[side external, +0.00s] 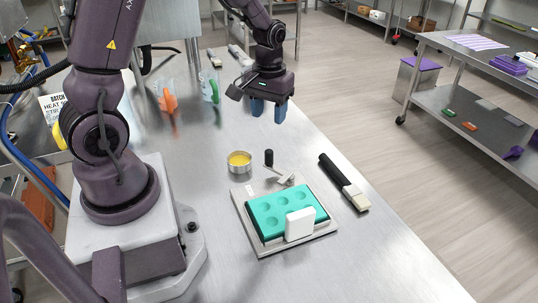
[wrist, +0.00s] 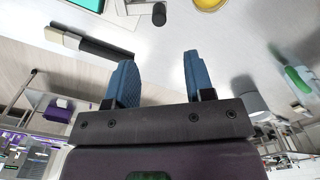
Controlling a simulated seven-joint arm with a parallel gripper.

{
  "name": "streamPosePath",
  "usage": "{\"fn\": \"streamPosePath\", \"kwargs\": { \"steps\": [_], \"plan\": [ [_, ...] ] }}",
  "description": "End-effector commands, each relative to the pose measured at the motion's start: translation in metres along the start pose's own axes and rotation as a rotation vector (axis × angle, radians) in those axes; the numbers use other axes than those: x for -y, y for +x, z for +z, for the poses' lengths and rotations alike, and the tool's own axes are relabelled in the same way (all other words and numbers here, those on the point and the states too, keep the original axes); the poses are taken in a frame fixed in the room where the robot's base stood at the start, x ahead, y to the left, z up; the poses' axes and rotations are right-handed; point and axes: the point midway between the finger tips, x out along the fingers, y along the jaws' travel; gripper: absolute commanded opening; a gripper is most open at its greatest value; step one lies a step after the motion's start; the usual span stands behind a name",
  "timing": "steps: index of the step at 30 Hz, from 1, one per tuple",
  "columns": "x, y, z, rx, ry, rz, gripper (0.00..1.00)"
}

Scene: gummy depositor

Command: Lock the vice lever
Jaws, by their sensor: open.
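The vice's metal base plate (side external: 262,250) lies on the steel table and holds a teal mold (side external: 270,222) with round cavities. A white block (side external: 299,224) stands at its near edge. The vice lever's black knob (side external: 269,157) stands upright at the far side, near a small metal clamp piece (side external: 285,178); their link is hard to make out. The knob also shows at the top of the wrist view (wrist: 159,16). My gripper (side external: 268,111) is open and empty, above the table and beyond the knob. Its two blue fingers (wrist: 159,65) are spread apart.
A round tin of yellow contents (side external: 239,161) stands left of the knob. A black-handled brush (side external: 343,183) lies right of the vice. Clear jugs with an orange scraper (side external: 168,101) and a green handle (side external: 210,87) stand farther back. The table's right edge is close to the brush.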

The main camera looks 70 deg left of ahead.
Motion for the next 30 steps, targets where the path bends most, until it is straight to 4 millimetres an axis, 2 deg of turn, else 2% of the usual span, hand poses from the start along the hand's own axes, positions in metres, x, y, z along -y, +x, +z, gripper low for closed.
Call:
{"fn": "streamPosePath", "kwargs": {
  "steps": [5,15,19,24,30],
  "plan": [
    [0.000,0.015,0.001,-0.001,-0.017,0.000,0.49],
    [0.000,0.085,0.002,0.002,-0.015,0.000,0.49],
    [0.000,0.107,0.002,0.000,-0.015,0.001,0.49],
    [-0.001,0.123,0.001,-0.003,-0.014,0.002,0.49],
    [-0.001,0.128,0.000,-0.005,-0.014,0.002,0.49]
  ]
}}
